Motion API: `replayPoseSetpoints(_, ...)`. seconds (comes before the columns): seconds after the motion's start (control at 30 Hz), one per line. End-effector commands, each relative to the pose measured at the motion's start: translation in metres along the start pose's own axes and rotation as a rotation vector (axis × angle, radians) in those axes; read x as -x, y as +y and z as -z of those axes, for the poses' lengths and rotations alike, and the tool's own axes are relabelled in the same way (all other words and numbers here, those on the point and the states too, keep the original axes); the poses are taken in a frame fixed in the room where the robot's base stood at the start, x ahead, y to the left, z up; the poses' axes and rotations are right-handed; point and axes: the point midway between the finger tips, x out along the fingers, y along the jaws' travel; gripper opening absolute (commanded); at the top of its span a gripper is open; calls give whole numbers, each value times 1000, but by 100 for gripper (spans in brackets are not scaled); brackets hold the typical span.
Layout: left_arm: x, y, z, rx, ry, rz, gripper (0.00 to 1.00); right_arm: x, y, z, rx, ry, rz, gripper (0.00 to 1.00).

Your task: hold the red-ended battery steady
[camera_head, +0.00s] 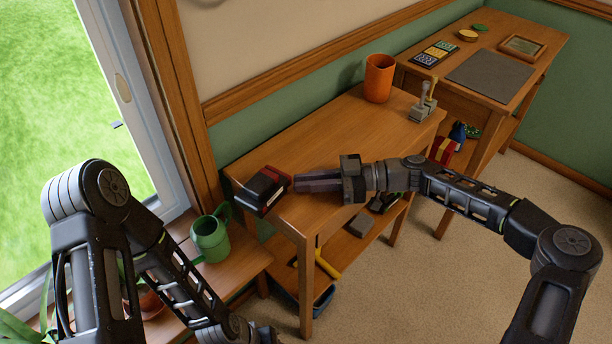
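My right gripper (298,184) reaches in from the right, low over the tabletop. Its fingers point left at the battery's right end, with the tips at or very near it. I cannot tell whether they touch it, or how far apart they are. My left arm (185,280) comes in at the left and runs down to the bottom edge. Its gripper is out of the picture.
The wooden table (318,128) also bears an orange cup (379,78) and a small grey device with a lever (424,103). A green mug (210,239) stands on the sill near my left arm. A second desk (548,32) stands at the back right. The tabletop's middle is clear.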

Motion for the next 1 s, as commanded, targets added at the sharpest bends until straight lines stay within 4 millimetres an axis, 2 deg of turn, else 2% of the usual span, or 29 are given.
replayPoseSetpoints(0.07,0,0,0,0,0,0,36,0,0,0,0,0,0,19)
replayPoseSetpoints(0.7,0,0,0,0,0,0,36,0,0,0,0,0,-1,72)
replayPoseSetpoints(0.9,0,0,0,0,0,0,37,0,0,0,0,0,-1,73)
replayPoseSetpoints(1.0,0,0,0,0,0,0,45,0,0,0,0,0,-1,73)
